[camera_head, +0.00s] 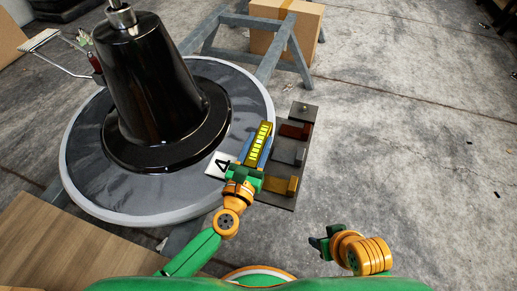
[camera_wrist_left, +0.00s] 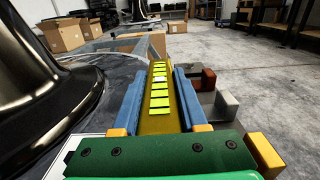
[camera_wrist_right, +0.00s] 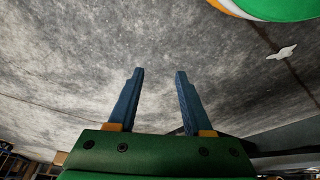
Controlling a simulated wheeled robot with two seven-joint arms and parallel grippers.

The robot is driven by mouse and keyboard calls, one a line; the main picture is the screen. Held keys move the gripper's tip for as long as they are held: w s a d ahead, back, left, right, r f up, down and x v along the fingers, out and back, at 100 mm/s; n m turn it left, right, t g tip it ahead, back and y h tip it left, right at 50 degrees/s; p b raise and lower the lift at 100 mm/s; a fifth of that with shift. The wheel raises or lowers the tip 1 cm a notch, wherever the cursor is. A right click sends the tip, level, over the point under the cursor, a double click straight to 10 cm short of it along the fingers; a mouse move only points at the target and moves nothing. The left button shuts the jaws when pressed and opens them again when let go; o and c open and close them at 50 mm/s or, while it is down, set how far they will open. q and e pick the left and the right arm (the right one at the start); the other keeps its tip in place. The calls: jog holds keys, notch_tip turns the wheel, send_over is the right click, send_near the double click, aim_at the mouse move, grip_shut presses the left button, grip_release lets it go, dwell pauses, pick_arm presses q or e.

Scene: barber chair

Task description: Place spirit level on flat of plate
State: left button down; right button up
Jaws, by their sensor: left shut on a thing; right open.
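The spirit level (camera_head: 259,146) is a yellow bar with bright yellow-green marks along it. My left gripper (camera_head: 256,152) is shut on it, with one blue finger on each side. In the left wrist view the level (camera_wrist_left: 159,98) points away between the fingers. The plate (camera_head: 235,82) is a large round grey disc with a pale rim. The level is over or beside the plate's right edge; I cannot tell whether it touches the plate. My right gripper (camera_wrist_right: 157,92) is open and empty, with bare concrete floor behind its fingers.
A black cone-shaped column (camera_head: 150,80) stands on the plate. A dark rack (camera_head: 304,115) with red, grey and yellow blocks is just right. A trestle and cardboard box (camera_head: 268,42) stand behind. Floor at right is clear.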

pick_arm(q)
jog(key=shift+f, duration=0.2)
pick_arm(e)
jog(key=shift+w+r, duration=0.15)
jog(key=shift+r, duration=0.45)
jog(key=shift+t, duration=0.3)
pick_arm(q)
jog(key=shift+f, duration=0.15)
jog(key=shift+c, duration=2.2)
grip_release()
pick_arm(e)
jog(key=shift+w+a+r+t, duration=0.15)
jog(key=shift+w+t, duration=0.05)
jog(key=shift+w, duration=0.25)
jog(key=shift+w+a+r+t, duration=0.1)
jog(key=shift+w+r+t, duration=0.1)
jog(key=shift+w, duration=0.25)
jog(key=shift+s, duration=0.1)
